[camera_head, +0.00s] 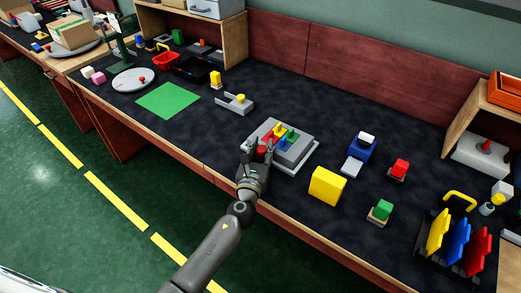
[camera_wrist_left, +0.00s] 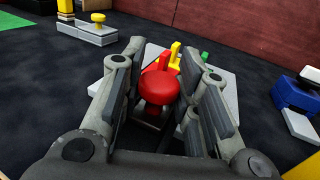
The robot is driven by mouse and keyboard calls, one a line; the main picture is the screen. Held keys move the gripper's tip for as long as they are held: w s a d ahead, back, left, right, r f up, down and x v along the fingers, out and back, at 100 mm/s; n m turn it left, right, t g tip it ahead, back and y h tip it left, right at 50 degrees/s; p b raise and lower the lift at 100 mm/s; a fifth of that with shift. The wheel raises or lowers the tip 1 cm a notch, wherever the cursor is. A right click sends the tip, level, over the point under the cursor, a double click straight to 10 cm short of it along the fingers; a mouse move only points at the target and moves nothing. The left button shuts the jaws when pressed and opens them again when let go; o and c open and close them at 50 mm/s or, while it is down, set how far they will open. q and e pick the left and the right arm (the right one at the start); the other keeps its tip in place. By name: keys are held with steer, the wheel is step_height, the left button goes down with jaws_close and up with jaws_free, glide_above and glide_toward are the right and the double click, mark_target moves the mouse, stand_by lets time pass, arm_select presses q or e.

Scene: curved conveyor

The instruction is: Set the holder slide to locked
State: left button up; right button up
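A grey block (camera_head: 292,156) on a light base plate carries several coloured parts: red, yellow, green and blue. A red knob (camera_wrist_left: 160,87) on it stands between the fingers of my left gripper (camera_head: 258,145). In the left wrist view the fingers of this gripper (camera_wrist_left: 168,100) are apart, with a gap at each side of the knob. A separate light grey fixture with a yellow knob (camera_head: 240,98) lies behind and left of the block; it also shows at the top left of the wrist view (camera_wrist_left: 98,18). I cannot tell which part is the holder slide. My right gripper is out of view.
A yellow block (camera_head: 327,186) stands close right of the grey block. A blue box (camera_head: 361,150), a red-topped piece (camera_head: 399,169) and a green-topped piece (camera_head: 380,211) lie further right. A flat green square (camera_head: 168,100) is at left. Dark tabletop between them is clear.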

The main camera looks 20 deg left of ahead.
arm_select(q)
steer(key=o, duration=0.4)
steer(key=shift+w+d, duration=0.1)
steer(key=shift+w, duration=0.1)
steer(key=s, duration=1.2)
steer(key=shift+s+d, duration=0.1)
steer(key=shift+d, duration=0.15)
